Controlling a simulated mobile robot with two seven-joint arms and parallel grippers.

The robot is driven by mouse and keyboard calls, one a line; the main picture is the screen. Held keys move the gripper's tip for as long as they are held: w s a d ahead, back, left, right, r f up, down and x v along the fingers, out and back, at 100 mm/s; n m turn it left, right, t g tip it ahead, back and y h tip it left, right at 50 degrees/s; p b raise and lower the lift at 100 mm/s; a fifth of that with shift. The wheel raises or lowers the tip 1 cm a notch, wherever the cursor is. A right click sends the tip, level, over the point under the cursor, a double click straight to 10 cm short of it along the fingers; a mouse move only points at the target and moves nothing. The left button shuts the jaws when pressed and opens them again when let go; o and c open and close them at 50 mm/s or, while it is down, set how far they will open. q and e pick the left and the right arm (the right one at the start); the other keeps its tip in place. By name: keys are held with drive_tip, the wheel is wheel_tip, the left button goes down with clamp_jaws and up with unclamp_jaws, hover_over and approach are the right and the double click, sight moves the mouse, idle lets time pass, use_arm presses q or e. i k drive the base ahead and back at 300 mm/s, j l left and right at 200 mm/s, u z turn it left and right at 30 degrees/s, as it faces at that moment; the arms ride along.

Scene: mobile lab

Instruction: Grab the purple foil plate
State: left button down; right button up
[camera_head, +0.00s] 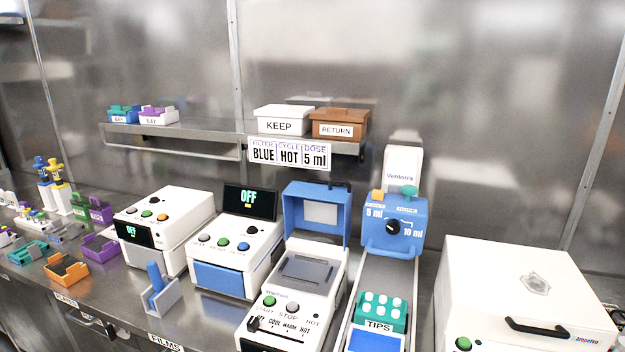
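Several purple things show in the head view, and I cannot tell which of them is a foil plate. A low purple tray (100,247) lies on the bench at the left, beside the white device with the OFF display. Behind it stands an upright purple piece (101,210) next to a green one. A white bin with purple parts (158,115) sits on the wall shelf at the left. Neither of my grippers is in view.
An orange tray (66,271) and a teal tray (28,253) lie left of the purple tray. A small holder with a blue piece (158,294) stands near the front edge. White devices (169,228) fill the middle. KEEP (281,119) and RETURN (340,123) boxes sit on the shelf.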

sight(100, 248)
drive_tip(key=u, duration=1.25)
drive_tip(key=i+j+z, duration=0.15)
drive_tip(key=z, duration=0.25)
drive_tip(key=i+j+z, duration=0.15)
drive_tip(key=z, duration=0.2)
drive_tip(key=i+j+z, duration=0.1)
drive_tip(key=j, duration=0.2)
drive_tip(key=i+j+z, duration=0.15)
drive_tip(key=j, duration=0.2)
drive_tip(key=j+z, duration=0.1)
drive_tip(key=j, duration=0.2)
drive_tip(key=i+j, duration=0.15)
drive_tip(key=j, duration=0.3)
drive_tip(key=i+j+z, duration=0.15)
drive_tip(key=j, duration=0.3)
drive_tip(key=i+j, duration=0.1)
drive_tip(key=j, duration=0.4)
drive_tip(key=i+j+z, duration=0.15)
drive_tip(key=j, duration=0.3)
